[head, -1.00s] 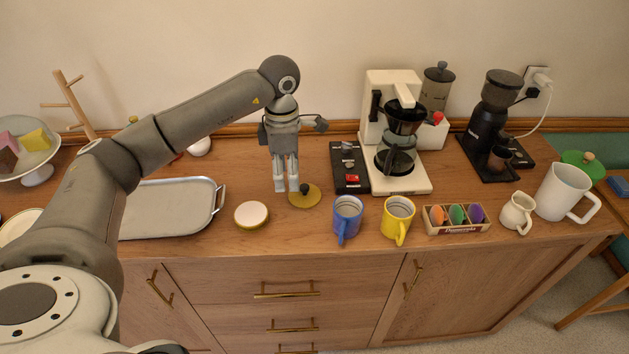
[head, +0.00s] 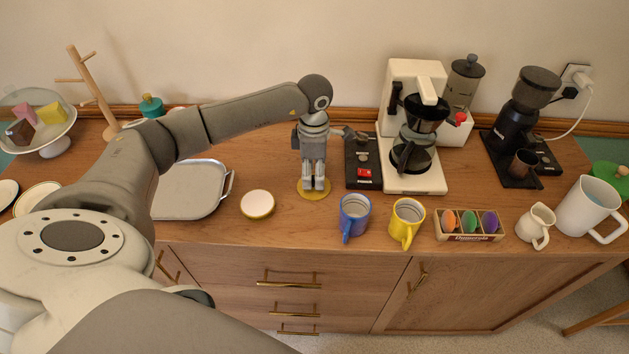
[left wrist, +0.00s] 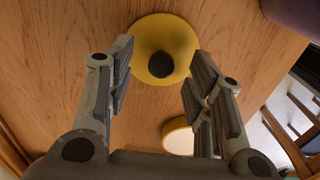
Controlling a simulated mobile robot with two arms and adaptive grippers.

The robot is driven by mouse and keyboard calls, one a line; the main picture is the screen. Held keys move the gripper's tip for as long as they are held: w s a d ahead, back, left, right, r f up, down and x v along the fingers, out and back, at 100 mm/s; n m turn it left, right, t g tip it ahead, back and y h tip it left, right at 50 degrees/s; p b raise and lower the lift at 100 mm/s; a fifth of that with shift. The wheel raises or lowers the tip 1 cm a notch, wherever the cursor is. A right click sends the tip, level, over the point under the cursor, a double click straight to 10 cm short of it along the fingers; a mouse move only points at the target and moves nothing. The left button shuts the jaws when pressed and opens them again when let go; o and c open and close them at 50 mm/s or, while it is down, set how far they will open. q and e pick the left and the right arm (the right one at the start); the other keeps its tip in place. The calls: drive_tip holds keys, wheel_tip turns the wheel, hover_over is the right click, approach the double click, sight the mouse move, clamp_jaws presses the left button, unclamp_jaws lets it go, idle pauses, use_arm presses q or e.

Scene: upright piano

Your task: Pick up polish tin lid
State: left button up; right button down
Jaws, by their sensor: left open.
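The polish tin lid (head: 304,193) looks like a flat yellow disc lying on the wooden cabinet top. The left wrist view shows it with a dark round knob at its middle (left wrist: 160,65). My left gripper (head: 313,187) points down over the lid and hides much of it in the head view. In the left wrist view the open fingers (left wrist: 162,72) are on either side of the knob, apart from it. A round tin with a cream top and gold rim (head: 257,204) sits left of the lid; it partly shows in the left wrist view (left wrist: 180,137). My right gripper is out of view.
A dark switch panel (head: 362,162) and a white coffee maker (head: 412,177) stand close to the right. A blue mug (head: 354,217) and a yellow mug (head: 406,222) are nearer the front edge. A metal tray (head: 190,190) lies to the left.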

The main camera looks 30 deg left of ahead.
use_arm(q)
wheel_tip(320, 180, down, 2)
drive_tip(key=shift+s+f, duration=0.1)
drive_tip(key=shift+f, duration=0.25)
drive_tip(key=c, duration=0.4)
clamp_jaws()
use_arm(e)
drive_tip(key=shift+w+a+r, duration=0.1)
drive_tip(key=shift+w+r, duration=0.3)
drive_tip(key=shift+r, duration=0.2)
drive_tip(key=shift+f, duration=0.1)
